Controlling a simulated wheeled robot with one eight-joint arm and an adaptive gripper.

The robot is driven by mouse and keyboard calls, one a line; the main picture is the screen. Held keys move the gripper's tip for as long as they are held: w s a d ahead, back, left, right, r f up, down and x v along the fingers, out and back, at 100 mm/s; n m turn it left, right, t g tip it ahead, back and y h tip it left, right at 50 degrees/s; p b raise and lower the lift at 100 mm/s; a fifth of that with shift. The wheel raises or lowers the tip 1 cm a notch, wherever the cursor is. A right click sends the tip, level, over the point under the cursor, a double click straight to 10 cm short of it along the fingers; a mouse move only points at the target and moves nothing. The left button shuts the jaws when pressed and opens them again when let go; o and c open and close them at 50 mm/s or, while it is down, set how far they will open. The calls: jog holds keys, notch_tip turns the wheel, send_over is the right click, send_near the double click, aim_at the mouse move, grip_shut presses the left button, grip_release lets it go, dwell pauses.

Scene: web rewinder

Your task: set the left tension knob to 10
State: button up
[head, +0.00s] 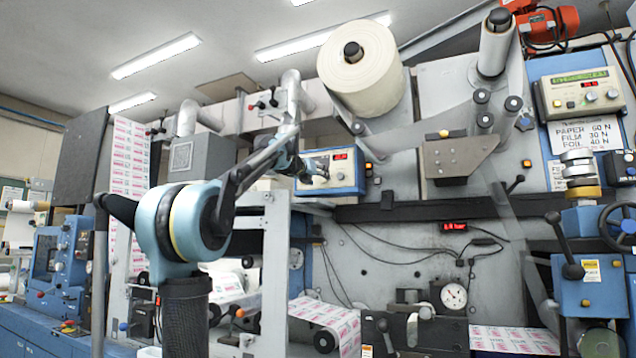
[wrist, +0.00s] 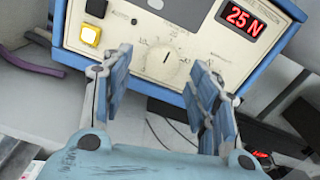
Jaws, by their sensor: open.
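The left tension controller (head: 345,172) is a blue-edged box with a cream front in the middle of the head view. In the wrist view its front (wrist: 205,45) fills the upper part, and its red display (wrist: 241,19) reads 25 N. The tension knob (wrist: 162,63) is pale and round, with a dark pointer line aimed roughly up and a printed scale around it. My gripper (wrist: 158,82) is open and empty. Its two fingers stand apart to the left and right of the knob in that picture; contact is not visible. In the head view my gripper (head: 303,170) is in front of the controller's left part.
A lit yellow button (wrist: 90,35) sits left of the knob. A second controller (head: 583,92) is at upper right. A dark rail (head: 420,211) runs below the left controller, and loose cables (head: 390,240) hang under it. A large paper roll (head: 360,68) is above.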

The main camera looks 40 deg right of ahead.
aim_at(322, 178)
jog(key=shift+x, duration=1.7)
jog(key=c, duration=1.1)
